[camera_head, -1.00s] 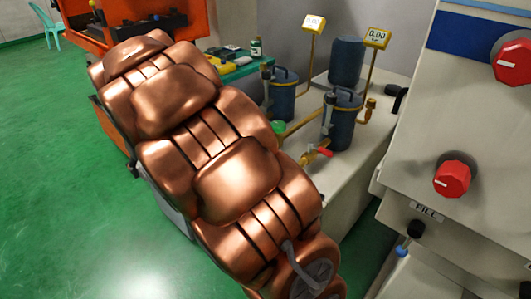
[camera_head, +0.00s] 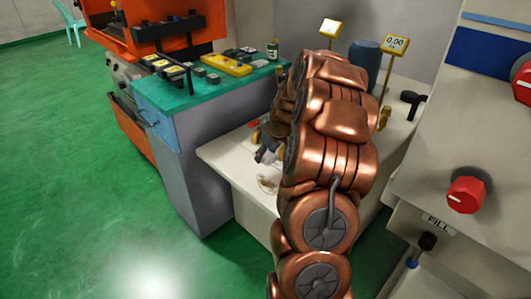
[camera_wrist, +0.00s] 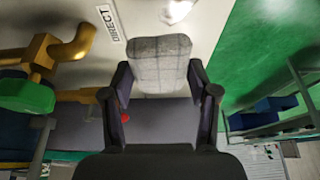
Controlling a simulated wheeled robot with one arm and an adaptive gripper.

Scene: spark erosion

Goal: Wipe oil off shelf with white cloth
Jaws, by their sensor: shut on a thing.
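My gripper (camera_wrist: 160,78) is shut on the white cloth (camera_wrist: 160,52), a pale grey-white, faintly checked piece that spans between the two fingers in the wrist view. The shelf (camera_head: 232,163) is the cream top of the low cabinet under the gauges; it also shows in the wrist view (camera_wrist: 215,22). A glossy pale patch, apparently the oil (camera_wrist: 178,9), lies on the shelf at the top edge of the wrist view, just beyond the cloth. It shows in the head view as a small shiny spot (camera_head: 268,184). My gripper is above the shelf's left part, partly hidden by my arm.
A yellow pipe (camera_wrist: 75,45) with a green knob (camera_wrist: 27,96) is close on the left in the wrist view. A green-topped bench (camera_head: 190,98) with small tools stands left of the shelf. A machine panel with red knobs (camera_head: 467,193) is at right. Green floor is open at left.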

